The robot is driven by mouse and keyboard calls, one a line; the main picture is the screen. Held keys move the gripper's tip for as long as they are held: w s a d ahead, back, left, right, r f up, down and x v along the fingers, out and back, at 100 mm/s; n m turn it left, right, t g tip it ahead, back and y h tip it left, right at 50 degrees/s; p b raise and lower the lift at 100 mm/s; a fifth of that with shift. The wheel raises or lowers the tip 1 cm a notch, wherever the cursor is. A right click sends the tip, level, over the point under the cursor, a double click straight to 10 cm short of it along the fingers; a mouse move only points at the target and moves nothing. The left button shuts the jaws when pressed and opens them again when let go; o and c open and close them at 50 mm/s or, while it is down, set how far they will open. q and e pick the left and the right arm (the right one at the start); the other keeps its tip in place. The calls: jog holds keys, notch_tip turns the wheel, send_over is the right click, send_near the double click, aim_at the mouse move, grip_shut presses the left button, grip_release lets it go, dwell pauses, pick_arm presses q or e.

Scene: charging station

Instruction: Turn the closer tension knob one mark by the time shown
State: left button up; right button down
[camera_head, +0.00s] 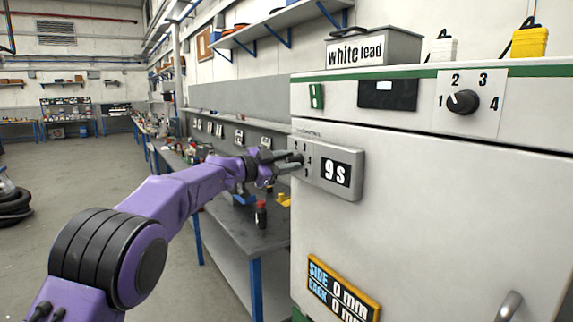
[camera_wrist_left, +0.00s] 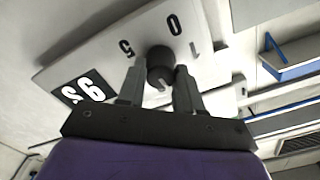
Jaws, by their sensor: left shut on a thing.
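A grey box with a time display (camera_head: 336,174) reading "9 s" is fixed to the left side of the white cabinet front. In the left wrist view the box face (camera_wrist_left: 100,50) appears turned around, with the display at left and the marks 5, 0 and 1 around a dark knob (camera_wrist_left: 159,62). My left gripper (camera_head: 292,161) reaches the box from the left and covers most of its knob in the head view. In the left wrist view the gripper (camera_wrist_left: 160,82) is shut on the knob, one finger on each side. I cannot tell which mark the knob points at.
The white cabinet (camera_head: 430,190) also carries a separate black knob (camera_head: 462,101) with marks 1 to 4. A yellow-framed sign (camera_head: 343,289) reads side and back 0 mm.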

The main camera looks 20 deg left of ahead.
pick_arm(q)
jog(key=m+b, duration=0.1)
jog(key=m, duration=0.3)
jog(key=shift+f+b, duration=0.1)
jog(key=shift+b, duration=0.25)
jog(key=shift+m+b, duration=0.6)
jog(key=shift+m, duration=0.9)
jog(key=o, duration=1)
jog(key=b+v, duration=0.5)
jog(key=v, duration=0.5)
jog(key=shift+s+a, duration=0.15)
